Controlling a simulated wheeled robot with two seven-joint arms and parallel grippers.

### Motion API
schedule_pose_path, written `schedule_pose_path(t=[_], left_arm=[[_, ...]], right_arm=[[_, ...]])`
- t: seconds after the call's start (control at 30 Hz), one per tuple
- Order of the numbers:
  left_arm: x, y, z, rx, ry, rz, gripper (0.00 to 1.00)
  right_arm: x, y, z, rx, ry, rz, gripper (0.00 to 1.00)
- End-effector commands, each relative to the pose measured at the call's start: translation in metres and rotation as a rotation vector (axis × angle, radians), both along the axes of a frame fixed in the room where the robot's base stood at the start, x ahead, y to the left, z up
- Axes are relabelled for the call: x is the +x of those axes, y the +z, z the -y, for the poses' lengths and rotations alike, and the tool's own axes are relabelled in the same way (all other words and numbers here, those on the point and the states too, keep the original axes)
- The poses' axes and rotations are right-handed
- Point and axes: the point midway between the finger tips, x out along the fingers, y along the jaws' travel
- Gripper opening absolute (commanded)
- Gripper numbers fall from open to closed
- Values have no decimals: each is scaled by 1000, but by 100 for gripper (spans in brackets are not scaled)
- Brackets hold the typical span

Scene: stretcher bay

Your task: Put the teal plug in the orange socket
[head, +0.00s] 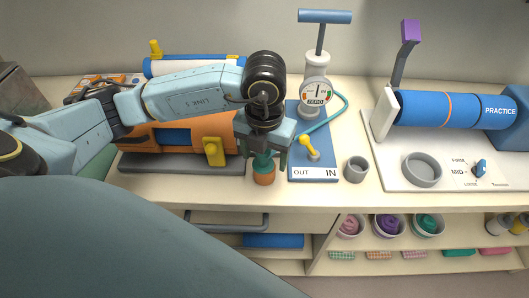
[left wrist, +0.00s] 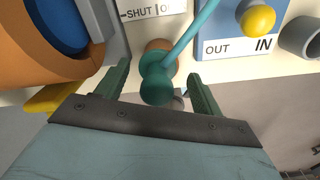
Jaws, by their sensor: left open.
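The teal plug (head: 263,161) stands upright at the orange socket (head: 264,179), near the front edge of the counter. In the left wrist view the plug (left wrist: 157,82) lies between my fingers, with the orange rim of the socket (left wrist: 160,45) behind it. A teal hose (left wrist: 190,38) runs from the plug toward the pump board. My left gripper (head: 267,150) points down over the plug. Its fingers (left wrist: 159,78) are open, one on each side, with gaps to the plug. I cannot tell how deep the plug sits. My right gripper is out of view.
The blue pump board (head: 325,172) with a yellow lever (head: 309,149) and gauge pump (head: 315,88) stands just right. A grey cup (head: 356,168) is beyond it. An orange cylinder with a yellow latch (head: 214,151) is close on the left. Shelves with bowls lie below the counter.

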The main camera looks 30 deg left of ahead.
Motion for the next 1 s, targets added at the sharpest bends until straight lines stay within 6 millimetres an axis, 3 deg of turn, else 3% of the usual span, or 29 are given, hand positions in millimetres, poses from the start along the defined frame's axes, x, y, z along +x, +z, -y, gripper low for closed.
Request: schedule_pose_path(t=[0.27,0.7,1.0], left_arm=[[1,10,0,-1,0,2,67],[1,105,0,-1,-1,5,67],[0,133,0,0,0,1,67]], right_arm=[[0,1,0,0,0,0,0],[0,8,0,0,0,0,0],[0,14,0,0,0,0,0]])
